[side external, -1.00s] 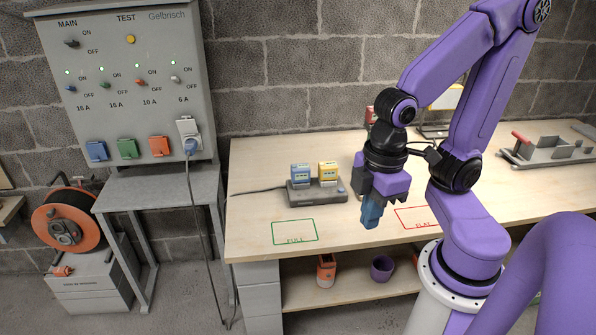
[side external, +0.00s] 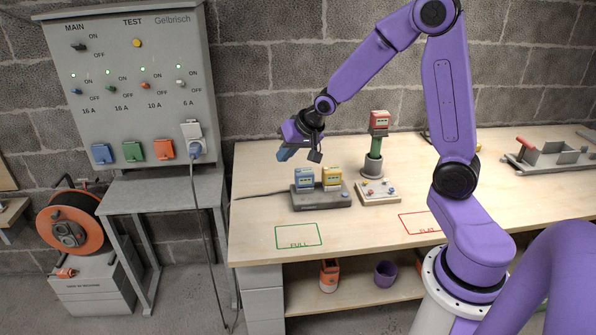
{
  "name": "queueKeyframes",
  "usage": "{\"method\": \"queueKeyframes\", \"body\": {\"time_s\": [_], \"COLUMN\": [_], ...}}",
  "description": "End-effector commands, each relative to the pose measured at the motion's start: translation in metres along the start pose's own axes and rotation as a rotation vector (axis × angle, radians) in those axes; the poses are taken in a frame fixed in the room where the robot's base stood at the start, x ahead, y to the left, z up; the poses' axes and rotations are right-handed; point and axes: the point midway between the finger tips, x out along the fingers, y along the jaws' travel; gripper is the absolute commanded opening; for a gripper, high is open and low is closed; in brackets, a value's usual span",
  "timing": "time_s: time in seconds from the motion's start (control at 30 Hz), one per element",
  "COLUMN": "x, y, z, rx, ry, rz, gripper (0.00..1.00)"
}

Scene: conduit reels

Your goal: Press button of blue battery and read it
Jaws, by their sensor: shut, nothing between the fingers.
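The blue battery (side external: 304,180) stands upright in the left slot of a dark grey charger (side external: 322,202), beside a yellow battery (side external: 332,178). A button or reading on the blue battery is too small to make out.
A red-topped device (side external: 379,121) stands on a green post in a grey base, behind a small board (side external: 378,194). Green FULL (side external: 300,244) and red FLAT (side external: 424,231) outlines mark the front of the table. A cable runs left from the charger.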

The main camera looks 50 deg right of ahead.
Motion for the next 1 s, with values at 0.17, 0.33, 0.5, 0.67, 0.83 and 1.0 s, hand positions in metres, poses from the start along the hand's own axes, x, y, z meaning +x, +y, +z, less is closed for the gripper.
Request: {"method": "queueKeyframes", "body": {"time_s": [0.17,0.33,0.5,0.67,0.83,1.0], "x": [0.022,0.032,0.035,0.035,0.035,0.038], "y": [0.048,0.085,0.103,0.106,0.106,0.106], "z": [-0.048,-0.076,-0.089,-0.091,-0.09,-0.088], "rx": [0.223,0.366,0.431,0.442,0.441,0.441], "ry": [0.117,0.201,0.243,0.25,0.249,0.246], "rz": [0.014,0.014,0.01,0.01,0.01,0.011], "gripper": [0.0,0.0,0.0,0.0,0.0,0.0]}}
